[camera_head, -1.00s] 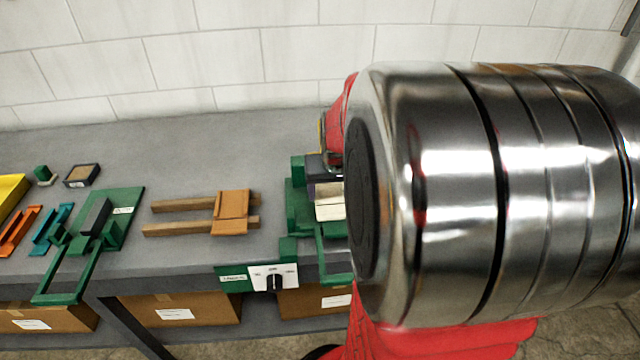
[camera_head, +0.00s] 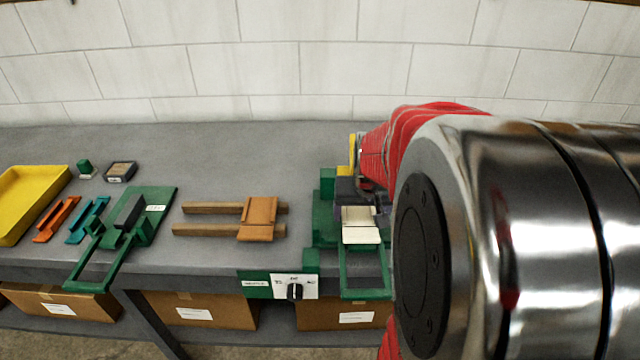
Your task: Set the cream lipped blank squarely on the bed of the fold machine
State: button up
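The cream lipped blank (camera_head: 360,226) is at the green machine with the dial (camera_head: 324,232), on the right of the bench. It lies over the bed, roughly in line with the machine's U-shaped handle (camera_head: 345,272). I cannot tell whether it rests flat on the bed or hangs just above it. My gripper (camera_head: 356,191) is dark and sits right behind the blank's far edge. My arm covers its right side, and its fingertips are too small and hidden to show whether they grip the blank.
A second green machine (camera_head: 148,198) stands to the left. Between them, an orange-brown folded piece (camera_head: 258,216) lies on two wooden bars (camera_head: 205,230). Orange (camera_head: 56,217) and teal (camera_head: 88,220) pieces and a yellow tray (camera_head: 22,195) are farther left.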

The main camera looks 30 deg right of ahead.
jog(key=shift+o, duration=1.4)
jog(key=shift+r, duration=0.1)
jog(key=v, duration=1.3)
jog(key=shift+s+r, duration=0.2)
jog(key=s+a+f+n+t+y, duration=0.1)
jog(key=s+a+n, duration=0.1)
jog(key=a, duration=0.9)
jog(key=s+a+f+n+t+y, duration=0.1)
jog(key=a+n, duration=0.3)
jog(key=a, duration=0.8)
jog(key=shift+s+f+n+y, duration=0.3)
jog(key=shift+s+f+n, duration=0.1)
jog(key=shift+s+f, duration=0.1)
